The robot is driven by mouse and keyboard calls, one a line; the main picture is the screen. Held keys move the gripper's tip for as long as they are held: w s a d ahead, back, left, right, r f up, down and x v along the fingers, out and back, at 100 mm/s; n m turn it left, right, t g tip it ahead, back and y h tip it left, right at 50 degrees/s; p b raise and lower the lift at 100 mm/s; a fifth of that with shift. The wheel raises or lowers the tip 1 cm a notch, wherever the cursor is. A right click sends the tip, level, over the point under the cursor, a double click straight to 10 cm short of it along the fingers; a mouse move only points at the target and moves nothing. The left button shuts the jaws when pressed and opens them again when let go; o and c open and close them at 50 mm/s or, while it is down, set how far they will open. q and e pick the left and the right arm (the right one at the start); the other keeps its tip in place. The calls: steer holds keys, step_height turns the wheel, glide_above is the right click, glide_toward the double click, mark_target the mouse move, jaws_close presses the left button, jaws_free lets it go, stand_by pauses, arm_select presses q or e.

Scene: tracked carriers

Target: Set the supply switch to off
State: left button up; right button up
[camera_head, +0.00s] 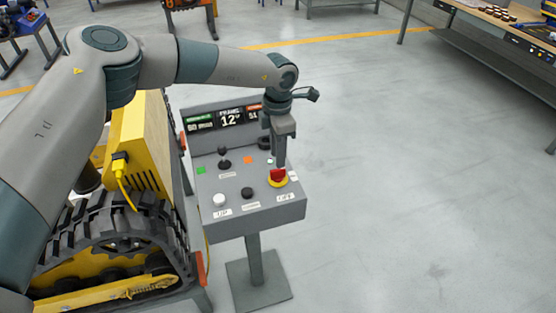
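A grey control console (225,210) on a post carries the controls. On its right side is a red knob (278,174) on a yellow base (277,183), likely the supply switch. The small label in front of it is too small to read surely, and the knob's setting is unclear. My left gripper (281,163) points down right above the red knob, its tips at or just behind the knob's top. I cannot tell whether it touches the knob or how far its fingers are apart. My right gripper is not in view.
The console also has a black lever (224,160), a white button (219,200), a black button (247,193) and a display (228,118). A yellow tracked carrier (140,140) stands close on the left. A workbench (500,40) is at the far right. The floor between is clear.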

mark_target(278, 173)
arm_select(q)
steer(key=shift+f+p, duration=0.7)
steer(key=shift+f, duration=1.85)
jaws_close()
